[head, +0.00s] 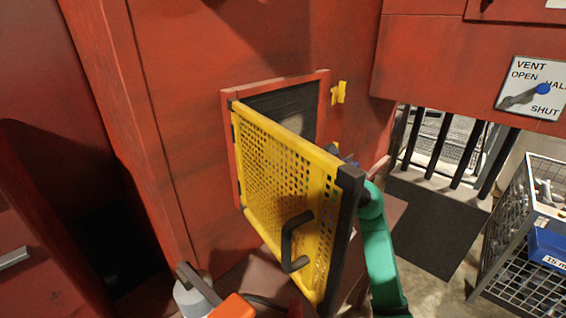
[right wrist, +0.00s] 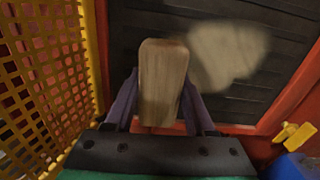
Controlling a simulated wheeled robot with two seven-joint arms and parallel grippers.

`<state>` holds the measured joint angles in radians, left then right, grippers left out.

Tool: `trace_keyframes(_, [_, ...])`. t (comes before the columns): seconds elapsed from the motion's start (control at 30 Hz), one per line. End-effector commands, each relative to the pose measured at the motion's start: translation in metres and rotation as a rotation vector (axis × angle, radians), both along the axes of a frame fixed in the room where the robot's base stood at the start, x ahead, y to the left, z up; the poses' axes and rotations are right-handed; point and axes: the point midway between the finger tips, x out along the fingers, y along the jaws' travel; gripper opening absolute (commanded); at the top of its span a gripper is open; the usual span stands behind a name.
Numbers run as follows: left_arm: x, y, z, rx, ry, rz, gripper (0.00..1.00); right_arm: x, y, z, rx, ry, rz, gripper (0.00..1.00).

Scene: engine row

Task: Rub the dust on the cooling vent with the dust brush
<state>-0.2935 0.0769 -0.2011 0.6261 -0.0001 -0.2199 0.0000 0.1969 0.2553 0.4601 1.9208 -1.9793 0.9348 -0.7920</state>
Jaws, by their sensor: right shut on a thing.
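The cooling vent (head: 270,98) is a dark slatted panel in a red frame, behind an open yellow mesh door (head: 270,165). In the right wrist view the vent (right wrist: 140,22) fills the background, with a pale grey dust patch (right wrist: 228,55) on its slats. My right gripper (right wrist: 160,100) is shut on the dust brush (right wrist: 163,75), a pale wooden block between its purple fingers. The brush is in front of the vent, just left of the dust patch. I cannot tell whether it touches the slats; its bristles are hidden. The door mostly hides this gripper in the head view.
The mesh door with its black handle (head: 287,240) stands close beside my right arm. A yellow latch (head: 338,93) is right of the vent frame. A vent lever plate (head: 535,88) is at upper right. A wire basket rack (head: 525,240) stands at right.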

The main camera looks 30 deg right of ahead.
Motion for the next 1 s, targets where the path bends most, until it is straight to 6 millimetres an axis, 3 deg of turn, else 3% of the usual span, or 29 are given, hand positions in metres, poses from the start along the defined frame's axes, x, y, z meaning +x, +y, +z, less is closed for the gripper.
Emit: trace_keyframes(1.0, [-0.008, 0.004, 0.000, 0.006, 0.014, 0.001, 0.47, 0.014, 0.005, 0.001, 0.002, -0.002, 0.001, 0.10])
